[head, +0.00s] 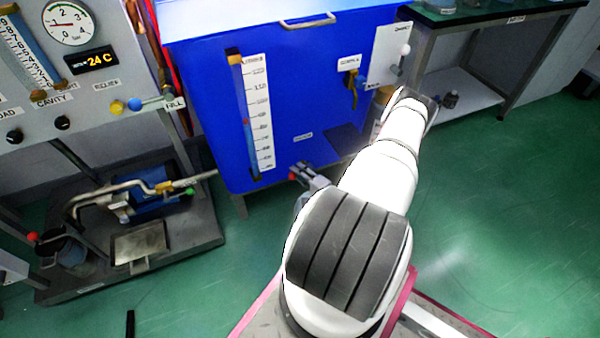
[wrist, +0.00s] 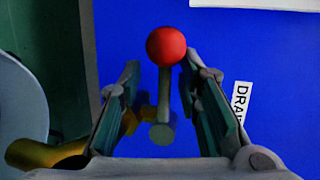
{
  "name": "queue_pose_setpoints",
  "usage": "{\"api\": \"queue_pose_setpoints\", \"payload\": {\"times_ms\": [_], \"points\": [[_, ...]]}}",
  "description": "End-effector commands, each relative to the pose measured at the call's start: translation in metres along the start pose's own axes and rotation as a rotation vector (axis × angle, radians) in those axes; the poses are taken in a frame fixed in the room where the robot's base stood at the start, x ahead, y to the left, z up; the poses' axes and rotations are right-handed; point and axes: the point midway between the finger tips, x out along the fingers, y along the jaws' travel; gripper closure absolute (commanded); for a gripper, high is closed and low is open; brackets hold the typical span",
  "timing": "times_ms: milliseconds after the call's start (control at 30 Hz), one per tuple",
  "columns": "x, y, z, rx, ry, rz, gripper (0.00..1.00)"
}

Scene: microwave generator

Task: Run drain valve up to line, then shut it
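The drain valve shows in the wrist view as a red ball knob (wrist: 166,46) on a grey lever (wrist: 164,92), with a brass pipe behind it. The label beside it (wrist: 240,104) reads "DRAI", its end hidden. My gripper (wrist: 160,68) is open, with one finger on each side of the lever; I cannot tell whether either touches it. In the head view my gripper (head: 312,178) is at the lower front of the blue tank (head: 205,110), with the red knob (head: 292,176) at its tip. A sight gauge (head: 257,112) with a white scale and small red mark stands on the tank; its liquid level is unclear.
A gauge panel (head: 90,60) and a low bench (head: 185,225) with pipework stand left. Green floor (head: 490,220) is open to the right.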

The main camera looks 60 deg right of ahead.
Motion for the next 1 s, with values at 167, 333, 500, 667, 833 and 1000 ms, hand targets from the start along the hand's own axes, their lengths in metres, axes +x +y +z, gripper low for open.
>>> {"api": "queue_pose_setpoints", "payload": {"times_ms": [167,333,500,667,833,1000], "points": [[0.0,-0.001,0.002,0.002,-0.004,-0.001,0.71],[-0.006,-0.001,0.001,0.003,-0.003,-0.003,0.71],[-0.032,-0.001,0.001,0.003,-0.001,-0.002,0.71],[-0.065,-0.001,0.0,0.004,-0.001,-0.001,0.71],[-0.096,-0.001,0.001,0.003,0.0,-0.001,0.71],[-0.114,0.0,0.001,0.002,-0.002,-0.001,0.71]]}}
